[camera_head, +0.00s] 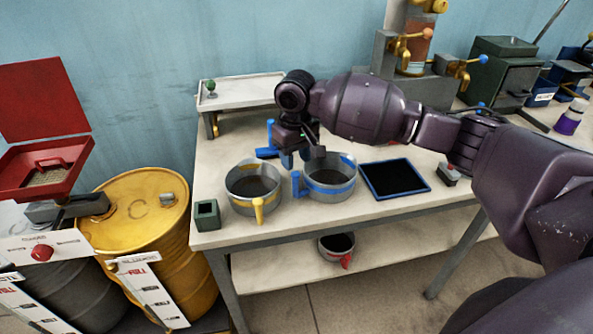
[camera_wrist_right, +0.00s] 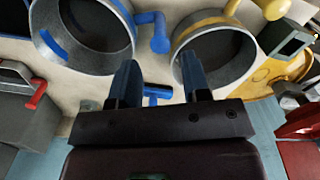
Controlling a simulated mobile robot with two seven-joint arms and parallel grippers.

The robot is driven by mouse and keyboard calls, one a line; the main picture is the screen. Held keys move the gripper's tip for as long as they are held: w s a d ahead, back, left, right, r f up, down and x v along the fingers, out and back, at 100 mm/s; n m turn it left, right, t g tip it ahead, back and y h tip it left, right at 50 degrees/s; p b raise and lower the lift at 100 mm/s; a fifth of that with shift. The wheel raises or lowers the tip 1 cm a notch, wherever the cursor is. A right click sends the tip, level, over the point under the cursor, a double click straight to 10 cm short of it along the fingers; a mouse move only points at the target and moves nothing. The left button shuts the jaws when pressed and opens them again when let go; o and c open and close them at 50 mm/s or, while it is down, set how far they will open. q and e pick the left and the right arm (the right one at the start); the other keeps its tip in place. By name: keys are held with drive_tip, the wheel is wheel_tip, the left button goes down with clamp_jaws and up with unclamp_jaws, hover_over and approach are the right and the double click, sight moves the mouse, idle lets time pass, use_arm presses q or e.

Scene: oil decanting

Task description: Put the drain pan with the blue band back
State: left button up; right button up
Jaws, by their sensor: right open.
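The drain pan with the blue band (camera_head: 331,190) stands upright on the workbench, a round grey pan with a blue handle on its left side. In the right wrist view this pan (camera_wrist_right: 112,62) is at the upper left, its handle pointing toward the yellow-banded pan. My right gripper (camera_head: 298,157) is above the bench at the pan's back left edge. Its two fingers (camera_wrist_right: 160,80) are apart with no pan between them. A black mat with a blue border (camera_head: 395,179) lies bare to the right of the pan. My left gripper is out of view.
A yellow-banded pan (camera_head: 254,203) stands close left of the blue-banded one. A blue T-shaped piece (camera_wrist_right: 157,92) is behind the pans. A red-handled pan (camera_head: 337,248) is on the lower shelf. A green box (camera_head: 206,215) stands at the left corner, a raised tray (camera_head: 240,88) behind.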

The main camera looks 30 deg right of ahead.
drive_tip(key=shift+r, duration=2.25)
